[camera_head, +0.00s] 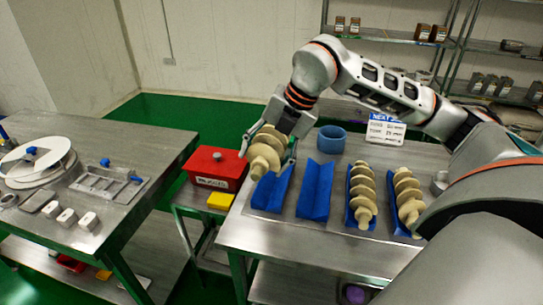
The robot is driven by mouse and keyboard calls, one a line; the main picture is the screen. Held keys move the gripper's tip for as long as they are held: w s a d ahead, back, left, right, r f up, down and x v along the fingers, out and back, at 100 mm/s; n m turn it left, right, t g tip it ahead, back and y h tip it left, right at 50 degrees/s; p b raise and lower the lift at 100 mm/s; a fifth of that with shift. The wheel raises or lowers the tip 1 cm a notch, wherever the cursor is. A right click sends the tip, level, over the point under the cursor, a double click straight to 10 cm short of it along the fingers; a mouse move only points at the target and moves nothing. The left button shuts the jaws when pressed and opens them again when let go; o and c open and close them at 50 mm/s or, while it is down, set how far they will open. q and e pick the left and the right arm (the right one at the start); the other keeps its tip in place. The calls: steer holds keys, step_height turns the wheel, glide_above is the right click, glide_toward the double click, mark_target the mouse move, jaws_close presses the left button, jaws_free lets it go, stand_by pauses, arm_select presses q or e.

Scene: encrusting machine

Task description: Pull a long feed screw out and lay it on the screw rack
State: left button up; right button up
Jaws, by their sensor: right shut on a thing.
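My right gripper (267,157), on the arm reaching in from the right, is shut on a cream-coloured feed screw (264,148). The held screw is tilted, its near end over the upper left of the leftmost blue trough (270,193) of the screw rack. I cannot tell whether it touches the trough. The second blue trough (315,190) is empty. A feed screw (362,192) lies in the third trough, and another feed screw (407,197) lies in the rightmost one. My left gripper is out of view.
A red box (214,168) and a yellow block (220,201) stand left of the steel rack table (290,240). A blue round container (331,139) and a sign (385,130) stand behind the troughs. Another steel table (120,205) with machine parts is at left, across a gap.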

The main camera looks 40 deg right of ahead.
steer(key=shift+d, duration=0.25)
step_height(320, 180, down, 5)
steer(key=b, duration=0.3)
steer(key=shift+b, duration=0.4)
steer(key=shift+w+r, duration=0.1)
steer(key=shift+r, duration=0.15)
steer(key=shift+r+p, duration=0.25)
steer(key=shift+p, duration=0.2)
steer(key=shift+f, duration=0.15)
